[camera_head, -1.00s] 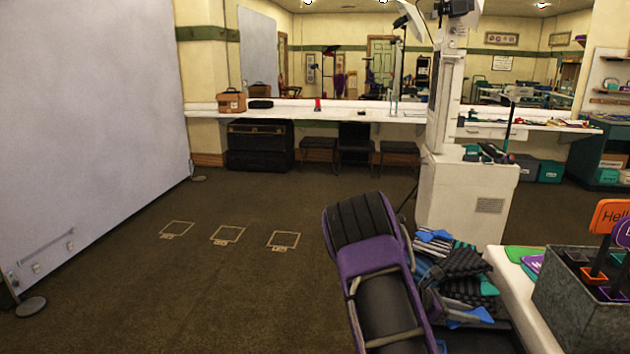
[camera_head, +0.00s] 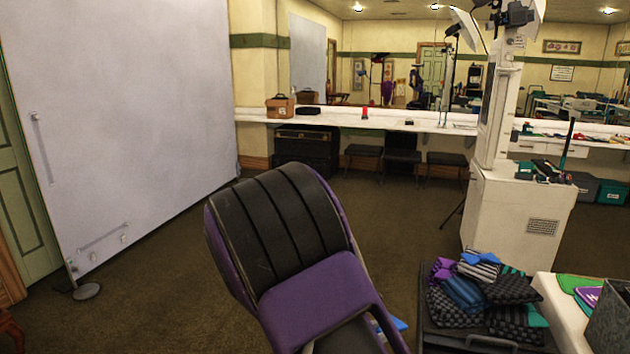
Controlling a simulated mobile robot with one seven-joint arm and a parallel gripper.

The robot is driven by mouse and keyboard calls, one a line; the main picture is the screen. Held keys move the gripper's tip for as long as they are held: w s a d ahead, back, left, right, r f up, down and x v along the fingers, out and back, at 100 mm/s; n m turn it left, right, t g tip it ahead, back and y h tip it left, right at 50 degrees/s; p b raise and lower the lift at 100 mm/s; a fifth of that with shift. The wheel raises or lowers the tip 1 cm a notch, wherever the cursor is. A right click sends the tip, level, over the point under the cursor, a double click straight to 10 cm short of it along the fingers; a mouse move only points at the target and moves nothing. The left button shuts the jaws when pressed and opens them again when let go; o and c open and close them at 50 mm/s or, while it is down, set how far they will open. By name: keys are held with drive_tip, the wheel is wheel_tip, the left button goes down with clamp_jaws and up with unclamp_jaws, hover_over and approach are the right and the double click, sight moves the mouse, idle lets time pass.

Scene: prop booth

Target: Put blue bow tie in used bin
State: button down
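A dark open bin (camera_head: 470,342) at the lower right holds a heap of bow ties in black patterns, blue, purple, teal and stripes. A bright blue bow tie piece (camera_head: 480,259) lies at the top of the heap. Another small bright blue piece (camera_head: 396,325) shows at the right edge of my purple and black arm, left of the bin; most of it is hidden, and I cannot tell whether my gripper holds it. My gripper's fingers are hidden behind my arm. No bin is readable as the used bin.
A white table (camera_head: 562,318) with green and purple cards and a grey metal box (camera_head: 609,320) stands at the lower right. A white photo booth column (camera_head: 520,220) stands behind the bin. A large pale screen (camera_head: 140,120) is at left. Brown floor (camera_head: 170,290) is open between.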

drive_tip(key=r+n+t+y, duration=0.1)
drive_tip(key=r, duration=0.2)
drive_tip(key=w+r+n+t+y, duration=0.1)
drive_tip(key=r+n+y, duration=0.1)
drive_tip(key=w+r+n+t+y, duration=0.1)
drive_tip(key=r+n+y, duration=0.1)
drive_tip(key=r, duration=0.1)
drive_tip(key=shift+d+r+t, duration=0.2)
drive_tip(key=shift+r+t, duration=0.1)
drive_tip(key=shift+s+a+r+n+y, duration=0.15)
drive_tip(key=shift+s+r+n+y, duration=0.05)
drive_tip(key=shift+r+n+y, duration=0.5)
drive_tip(key=shift+t, duration=0.3)
